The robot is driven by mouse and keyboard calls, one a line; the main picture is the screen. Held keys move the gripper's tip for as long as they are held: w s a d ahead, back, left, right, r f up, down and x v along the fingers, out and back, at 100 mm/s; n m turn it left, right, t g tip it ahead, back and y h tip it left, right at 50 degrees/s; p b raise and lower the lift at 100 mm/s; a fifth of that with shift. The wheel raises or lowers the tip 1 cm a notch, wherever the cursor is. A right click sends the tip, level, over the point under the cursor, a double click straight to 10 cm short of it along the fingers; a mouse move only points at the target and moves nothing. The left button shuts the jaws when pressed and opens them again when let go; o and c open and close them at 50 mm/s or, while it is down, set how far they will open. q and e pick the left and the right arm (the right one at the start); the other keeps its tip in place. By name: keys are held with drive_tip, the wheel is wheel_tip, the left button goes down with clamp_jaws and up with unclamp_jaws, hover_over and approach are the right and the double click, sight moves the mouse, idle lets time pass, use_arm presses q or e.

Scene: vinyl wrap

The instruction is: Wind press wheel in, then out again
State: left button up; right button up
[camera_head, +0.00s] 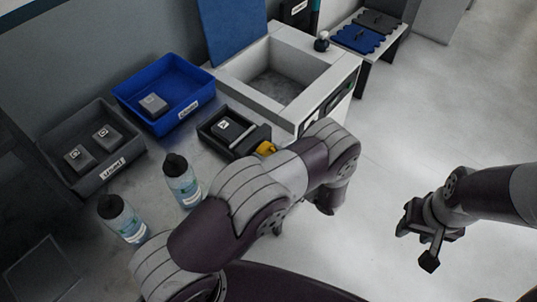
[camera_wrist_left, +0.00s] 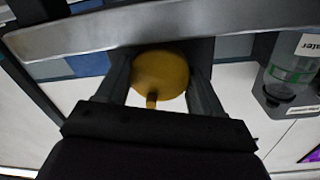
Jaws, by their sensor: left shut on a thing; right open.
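The yellow press wheel (camera_head: 265,148) shows in the head view at the near right end of a small dark press (camera_head: 253,140), partly hidden by my left arm. In the left wrist view the round yellow wheel (camera_wrist_left: 164,68) fills the gap between the two dark fingers of my left gripper (camera_wrist_left: 160,82), which is shut on it. A short stub sticks out of the wheel's face. My left gripper's fingers are hidden behind the arm in the head view. My right gripper (camera_head: 418,243) is open and empty above the floor, at right.
A grey bin (camera_head: 120,165) with two blocks and a blue bin (camera_head: 190,108) with one block stand at left. Two bottles (camera_head: 183,180) (camera_head: 122,218) stand nearer. A white basin unit (camera_head: 325,75) stands behind the press. The floor at right is clear.

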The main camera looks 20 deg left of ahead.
use_arm(q)
drive_tip(key=shift+m, duration=0.5)
drive_tip(key=o, duration=1)
drive_tip(key=shift+o, duration=0.2)
drive_tip(key=b+v, duration=0.2)
drive_tip(key=v, duration=1)
drive_tip(key=shift+d+b, duration=0.3)
drive_tip(key=shift+d, duration=0.05)
drive_tip(key=shift+s, duration=0.1)
